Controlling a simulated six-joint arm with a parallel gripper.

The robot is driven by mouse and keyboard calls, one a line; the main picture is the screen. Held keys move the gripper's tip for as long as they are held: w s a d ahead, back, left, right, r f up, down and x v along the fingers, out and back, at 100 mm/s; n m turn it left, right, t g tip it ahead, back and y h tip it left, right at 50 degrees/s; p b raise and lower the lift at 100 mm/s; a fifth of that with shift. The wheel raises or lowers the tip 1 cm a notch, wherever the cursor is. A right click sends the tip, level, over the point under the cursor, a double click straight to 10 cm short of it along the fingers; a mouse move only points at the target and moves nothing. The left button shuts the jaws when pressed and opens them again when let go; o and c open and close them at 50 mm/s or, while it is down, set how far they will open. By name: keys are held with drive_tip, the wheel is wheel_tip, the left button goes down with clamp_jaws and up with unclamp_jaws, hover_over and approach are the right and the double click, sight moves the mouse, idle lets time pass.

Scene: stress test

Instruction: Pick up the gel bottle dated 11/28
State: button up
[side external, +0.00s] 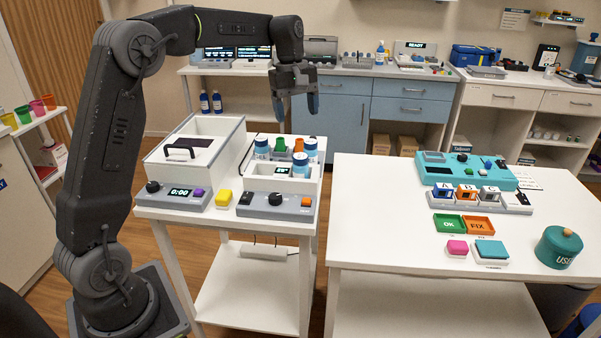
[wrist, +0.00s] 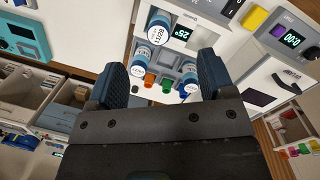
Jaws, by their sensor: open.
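Several white gel bottles with blue bands stand in the tray unit (side external: 318,178) on the small table. In the wrist view, the cap of the bottle nearest the unit's display (wrist: 157,30) carries upside-down print that appears to read 11/28. It seems to be the front right bottle (side external: 300,166) in the side view. Another bottle stands at the back right (side external: 311,147) and one at the back left (side external: 262,147); their dates are too small to read. My gripper (side external: 297,104) is open and empty above the back of the tray, apart from the bottles.
Green and orange pieces (wrist: 150,81) sit between the bottles. A yellow block (side external: 223,198) lies in front. The white table (side external: 370,200) at right holds a teal device (side external: 470,170).

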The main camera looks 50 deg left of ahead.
sight(300, 156)
drive_tip(key=w+f, duration=0.1)
drive_tip(key=f, duration=0.4)
drive_tip(key=a+f+n, duration=0.1)
drive_tip(key=f, duration=0.5)
drive_tip(key=w+f+n, duration=0.1)
drive_tip(key=f, duration=0.4)
drive_tip(key=shift+w+a+f+g+h, duration=0.3)
drive_tip(key=shift+a, duration=0.05)
drive_tip(key=c, duration=1.1)
